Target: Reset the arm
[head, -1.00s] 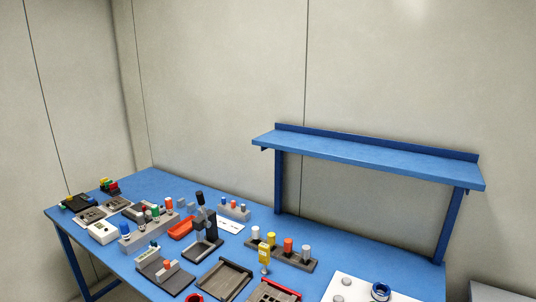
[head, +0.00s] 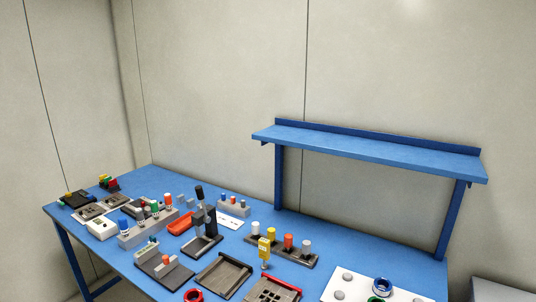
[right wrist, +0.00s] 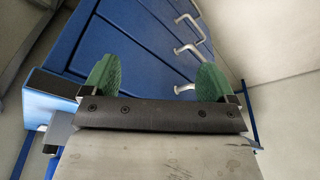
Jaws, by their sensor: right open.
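My right gripper (right wrist: 158,82) shows in the right wrist view with its two green-padded fingers wide apart and nothing between them. Beyond it is a blue drawer cabinet (right wrist: 125,45) with several white handles, and the gripper is not seen touching it. My left gripper is in neither view. No arm of mine shows in the head view.
A blue workbench (head: 130,259) carries several tools and trays. A grey tray (head: 224,277), a bonding press (head: 203,225) and a rack of coloured cylinders (head: 282,252) stand on it. A blue shelf (head: 365,149) rises at the back. The bench is crowded.

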